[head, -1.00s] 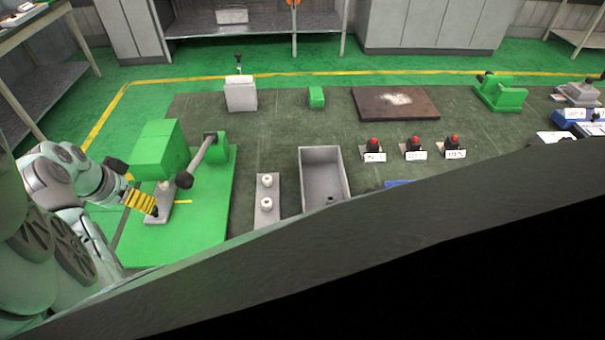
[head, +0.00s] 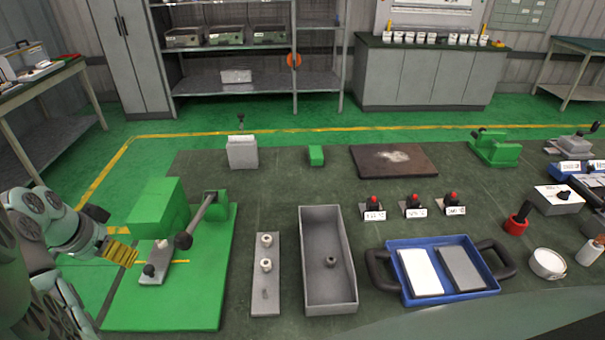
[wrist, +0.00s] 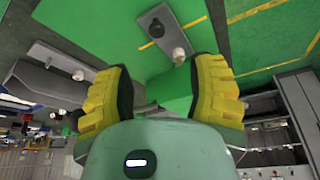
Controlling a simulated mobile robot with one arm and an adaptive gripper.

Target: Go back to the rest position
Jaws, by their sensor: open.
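My gripper (head: 120,253) has yellow fingers and is at the left in the head view, just left of the small grey plate (head: 150,273) on the green press base. In the wrist view the two yellow fingers (wrist: 165,95) stand wide apart with nothing between them. The grey plate, with a white knob and a dark knob, also shows beyond the fingertips in the wrist view (wrist: 166,30). The green press (head: 158,207) with its grey lever (head: 200,218) stands right behind the plate. The gripper appears apart from the plate.
A grey plate with two white knobs (head: 265,290), a grey open box (head: 345,298) and a blue tray (head: 405,297) with a white and a grey slab stand to the right. Three red buttons (head: 413,200) sit behind. Free floor lies beyond the table.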

